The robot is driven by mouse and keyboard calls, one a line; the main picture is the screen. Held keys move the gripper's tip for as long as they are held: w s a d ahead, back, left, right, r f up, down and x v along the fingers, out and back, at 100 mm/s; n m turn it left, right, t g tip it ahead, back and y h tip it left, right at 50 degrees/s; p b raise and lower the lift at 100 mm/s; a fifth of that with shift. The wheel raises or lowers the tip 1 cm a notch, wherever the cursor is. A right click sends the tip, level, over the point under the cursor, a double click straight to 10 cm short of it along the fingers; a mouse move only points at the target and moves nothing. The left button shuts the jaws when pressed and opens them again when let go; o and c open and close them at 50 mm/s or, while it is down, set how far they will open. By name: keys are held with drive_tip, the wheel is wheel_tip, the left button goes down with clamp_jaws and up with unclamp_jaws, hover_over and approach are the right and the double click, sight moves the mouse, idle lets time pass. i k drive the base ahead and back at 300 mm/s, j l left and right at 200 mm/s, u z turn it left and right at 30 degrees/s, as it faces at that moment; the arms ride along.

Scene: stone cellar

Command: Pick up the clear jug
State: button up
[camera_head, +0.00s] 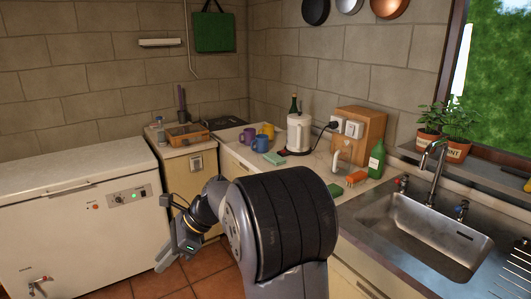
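I cannot make out a clear jug for certain in the head view. A small pale or see-through item (159,122) stands at the left end of the far counter, too small to identify. A white kettle (299,133) stands on the counter near the corner. My gripper (172,258) hangs low at the left, in front of the white chest freezer and well away from the counter items. Nothing shows held in it, and its finger gap is not clear. My dark arm hides part of the counter's front.
Several mugs, including a purple mug (249,135), stand in a pale tray left of the kettle. A green bottle (376,160), an orange brush (356,178) and a wooden socket box (360,135) are to the right. A sink (440,228) lies further right; the freezer (75,215) stands left.

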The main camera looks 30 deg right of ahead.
sight(343, 150)
drive_tip(key=i+z, duration=0.2)
drive_tip(key=i, duration=0.25)
drive_tip(key=i+j+z, duration=0.15)
drive_tip(key=i, duration=0.3)
drive_tip(key=i+j+z, duration=0.2)
drive_tip(key=i, duration=0.25)
drive_tip(key=i+l+z, duration=0.1)
drive_tip(key=z, duration=0.35)
drive_tip(key=i+z, duration=0.2)
drive_tip(key=z, duration=0.25)
drive_tip(key=i+z, duration=0.2)
drive_tip(key=z, duration=0.2)
drive_tip(key=i+j+z, duration=0.15)
drive_tip(key=z, duration=0.3)
drive_tip(key=i+z, duration=0.2)
drive_tip(key=z, duration=0.15)
drive_tip(key=i+j+z, duration=0.15)
drive_tip(key=z, duration=0.2)
